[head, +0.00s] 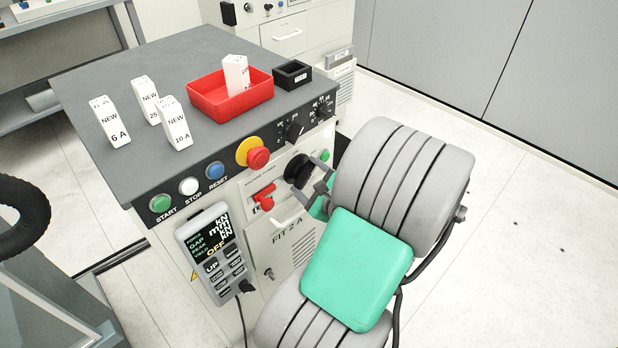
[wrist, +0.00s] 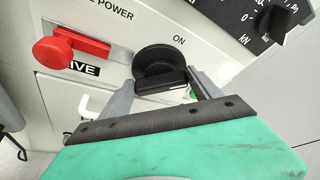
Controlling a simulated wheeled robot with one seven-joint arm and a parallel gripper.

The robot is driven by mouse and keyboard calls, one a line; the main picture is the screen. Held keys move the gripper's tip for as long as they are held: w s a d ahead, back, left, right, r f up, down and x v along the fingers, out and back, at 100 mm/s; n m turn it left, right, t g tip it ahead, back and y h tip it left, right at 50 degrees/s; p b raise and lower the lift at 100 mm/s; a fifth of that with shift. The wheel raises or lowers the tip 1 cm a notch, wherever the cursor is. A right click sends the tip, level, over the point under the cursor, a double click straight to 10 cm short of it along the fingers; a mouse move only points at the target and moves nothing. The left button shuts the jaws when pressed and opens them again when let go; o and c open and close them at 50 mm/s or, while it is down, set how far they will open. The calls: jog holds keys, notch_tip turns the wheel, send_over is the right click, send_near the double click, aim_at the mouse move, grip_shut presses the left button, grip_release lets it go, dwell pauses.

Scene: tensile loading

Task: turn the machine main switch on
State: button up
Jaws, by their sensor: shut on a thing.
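The main switch is a round black knob (head: 297,168) on the front panel of the grey machine cabinet. In the wrist view the knob (wrist: 157,62) sits just below the printed word ON, with POWER printed to its upper left. A short white mark shows on the near face of its grip bar. My gripper (head: 311,182) is at the knob, its two grey fingers on either side of the grip bar in the wrist view (wrist: 160,85). It is shut on the knob. My fingers and green gripper body hide part of the panel below.
A red lever (head: 264,197) is close left of the knob. A red emergency button (head: 257,158) on yellow is above it. Black dials (head: 293,131) are to the upper right. A handheld pendant (head: 212,255) hangs at left. A red tray (head: 212,100) and white blocks stand on top.

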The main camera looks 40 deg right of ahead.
jog(key=n+b, duration=0.1)
jog(key=b, duration=0.1)
jog(key=f+n+h+b, duration=0.1)
jog(key=shift+a+n+t+b, duration=0.2)
jog(key=shift+n+t+b, duration=0.15)
jog(key=shift+n+t, duration=0.05)
jog(key=n+b, duration=0.1)
jog(key=b, duration=0.1)
jog(key=n+t+h+b, duration=0.1)
jog(key=b, duration=0.1)
jog(key=shift+f+n+b, duration=0.25)
jog(key=shift+n+b, duration=0.05)
jog(key=shift+n, duration=0.1)
jog(key=n+b, duration=0.1)
jog(key=b, duration=0.2)
jog(key=shift+n+t+h, duration=0.3)
jog(key=shift+n+h, duration=0.1)
jog(key=shift+r, duration=0.1)
jog(key=shift+r+n+b, duration=0.1)
jog(key=shift+n+b, duration=0.2)
jog(key=o, duration=1.4)
